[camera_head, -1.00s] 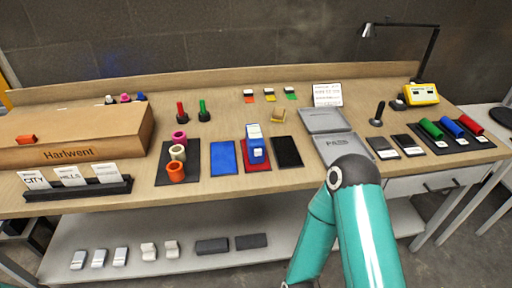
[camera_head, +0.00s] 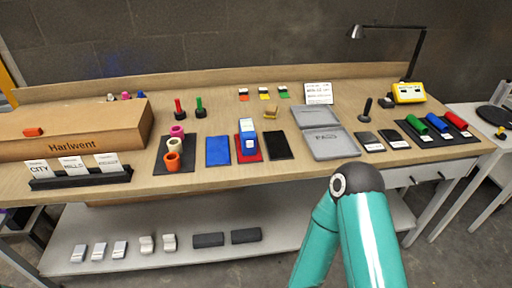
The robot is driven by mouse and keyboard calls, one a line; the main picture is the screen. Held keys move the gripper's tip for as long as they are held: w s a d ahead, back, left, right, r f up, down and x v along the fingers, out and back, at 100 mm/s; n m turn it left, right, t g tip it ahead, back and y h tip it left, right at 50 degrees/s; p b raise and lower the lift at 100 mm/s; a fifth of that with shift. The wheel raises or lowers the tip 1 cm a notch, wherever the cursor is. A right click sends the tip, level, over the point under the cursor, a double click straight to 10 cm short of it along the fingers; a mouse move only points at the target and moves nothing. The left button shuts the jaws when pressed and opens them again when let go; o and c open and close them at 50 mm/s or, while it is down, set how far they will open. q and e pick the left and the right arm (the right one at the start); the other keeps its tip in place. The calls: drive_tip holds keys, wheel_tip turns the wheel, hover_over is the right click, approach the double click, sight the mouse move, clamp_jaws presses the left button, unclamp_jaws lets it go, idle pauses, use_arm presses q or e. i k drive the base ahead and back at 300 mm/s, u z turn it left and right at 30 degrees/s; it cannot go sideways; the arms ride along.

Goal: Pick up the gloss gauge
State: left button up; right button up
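No label marks the gloss gauge, so I cannot tell for certain which object it is. A yellow box with a pale display (camera_head: 408,92) stands at the back right of the bench. A blue and white upright device (camera_head: 247,141) stands on a red pad (camera_head: 240,158) near the middle. Neither of my grippers is in view. Only a teal arm of mine with a dark joint shows at the lower right, in front of the bench.
The wooden bench (camera_head: 300,180) carries a Harlwent box (camera_head: 75,130), a card rack (camera_head: 80,180), colored rings (camera_head: 173,160), a grey hinged case (camera_head: 325,140) and colored rollers (camera_head: 437,122). A black lamp (camera_head: 390,32) rises behind the yellow box. A shelf (camera_head: 285,255) lies below.

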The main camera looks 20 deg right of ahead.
sight(247, 132)
drive_tip(key=k, duration=1.05)
drive_tip(key=z, duration=0.25)
drive_tip(key=i, duration=0.9)
drive_tip(key=z, duration=0.4)
drive_tip(key=i, duration=1.15)
drive_tip(key=u, duration=0.2)
